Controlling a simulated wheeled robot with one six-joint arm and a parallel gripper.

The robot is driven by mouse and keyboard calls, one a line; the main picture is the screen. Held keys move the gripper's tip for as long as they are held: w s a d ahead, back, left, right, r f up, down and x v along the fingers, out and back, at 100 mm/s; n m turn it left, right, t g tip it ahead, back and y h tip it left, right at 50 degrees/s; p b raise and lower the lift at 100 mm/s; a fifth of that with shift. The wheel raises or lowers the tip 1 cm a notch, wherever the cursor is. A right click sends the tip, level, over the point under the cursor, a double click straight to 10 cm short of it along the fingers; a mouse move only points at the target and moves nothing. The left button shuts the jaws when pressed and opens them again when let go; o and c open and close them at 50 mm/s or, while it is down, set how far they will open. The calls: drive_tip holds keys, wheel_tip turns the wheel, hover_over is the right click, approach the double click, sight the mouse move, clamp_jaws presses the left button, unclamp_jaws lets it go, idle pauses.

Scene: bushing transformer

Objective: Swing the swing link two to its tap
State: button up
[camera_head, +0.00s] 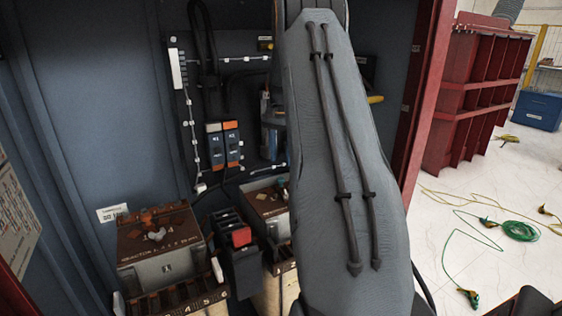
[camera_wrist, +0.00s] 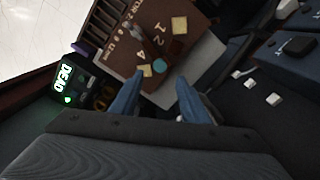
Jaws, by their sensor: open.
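A dark, partly metallic piece (camera_wrist: 135,42), which looks like the swing link, lies across the board near tag 4. A round teal spot (camera_wrist: 159,65) shows beside that tag. My gripper (camera_wrist: 160,76) is open, with its two blue fingers apart at the board's near edge and nothing seen between them.
A device with a lit green DEAD display (camera_wrist: 65,80) stands left in the wrist view. In the head view, the first reactor block (camera_head: 160,240) is at left and a black unit with a red block (camera_head: 240,240) stands between the blocks. Cabinet walls are close.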

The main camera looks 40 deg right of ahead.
drive_tip(key=shift+a, duration=0.2)
drive_tip(key=c, duration=0.5)
drive_tip(key=a+r+m+h, duration=0.1)
drive_tip(key=a, duration=0.2)
drive_tip(key=a+r+m+h, duration=0.1)
drive_tip(key=a, duration=0.3)
drive_tip(key=a+r+m+h, duration=0.1)
drive_tip(key=a, duration=0.2)
drive_tip(key=shift+a+m+h, duration=0.2)
drive_tip(key=shift+m+h, duration=0.1)
clamp_jaws()
drive_tip(key=p+x, duration=0.2)
drive_tip(key=x, duration=0.7)
drive_tip(key=d+p, duration=0.1)
drive_tip(key=d+f, duration=0.1)
drive_tip(key=d, duration=0.1)
drive_tip(key=shift+d+p, duration=0.1)
drive_tip(key=shift+p, duration=0.3)
drive_tip(key=shift+d+f, duration=0.2)
drive_tip(key=shift+d, duration=0.35)
drive_tip(key=shift+d+f, duration=0.1)
drive_tip(key=shift+d, duration=0.05)
